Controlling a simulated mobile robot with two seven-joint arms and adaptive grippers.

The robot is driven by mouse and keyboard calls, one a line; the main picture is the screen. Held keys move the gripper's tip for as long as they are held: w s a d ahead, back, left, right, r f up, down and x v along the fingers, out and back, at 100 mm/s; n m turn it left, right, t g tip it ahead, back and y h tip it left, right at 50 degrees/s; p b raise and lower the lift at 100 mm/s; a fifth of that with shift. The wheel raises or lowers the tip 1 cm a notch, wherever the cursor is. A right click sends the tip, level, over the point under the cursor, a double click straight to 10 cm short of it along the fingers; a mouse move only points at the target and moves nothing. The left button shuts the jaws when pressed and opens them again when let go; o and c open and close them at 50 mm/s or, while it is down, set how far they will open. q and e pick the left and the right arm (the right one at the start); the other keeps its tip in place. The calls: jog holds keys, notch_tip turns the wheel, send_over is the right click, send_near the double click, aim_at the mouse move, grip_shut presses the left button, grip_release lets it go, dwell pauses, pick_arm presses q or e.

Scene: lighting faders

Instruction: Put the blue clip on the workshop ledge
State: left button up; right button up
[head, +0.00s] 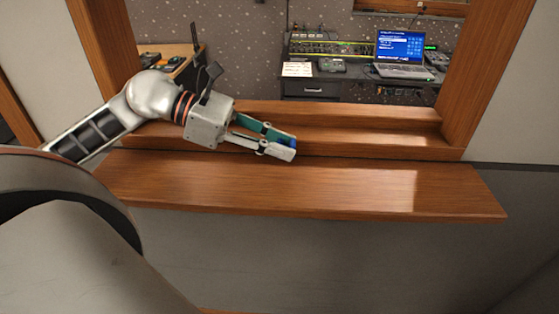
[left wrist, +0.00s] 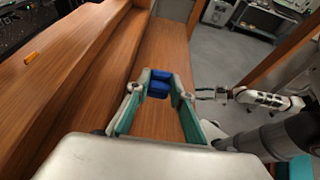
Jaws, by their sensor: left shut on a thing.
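My left gripper (head: 289,148) is shut on the blue clip (head: 290,140), which sits between its fingertips. The clip also shows as a dark blue block between the fingers in the left wrist view (left wrist: 159,83). Gripper and clip are over the back part of the wooden ledge (head: 330,187); the clip looks held above the wood, though the exact height is hard to tell. In the left wrist view the ledge (left wrist: 165,45) runs away beneath the clip. My right gripper (left wrist: 207,93) shows small at the right of that view, with its fingers apart and nothing between them.
The ledge's top is bare. Behind it rises a stepped wooden sill (head: 370,134) between wooden posts. Beyond the opening, a desk holds a laptop (head: 402,52) and control gear.

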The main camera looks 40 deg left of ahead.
aim_at(280, 174)
pick_arm(q)
jog(key=shift+f, duration=0.5)
notch_tip(280, 174, down, 4)
jog(key=shift+r, duration=0.1)
jog(key=o, duration=0.9)
jog(key=shift+a+r, duration=0.1)
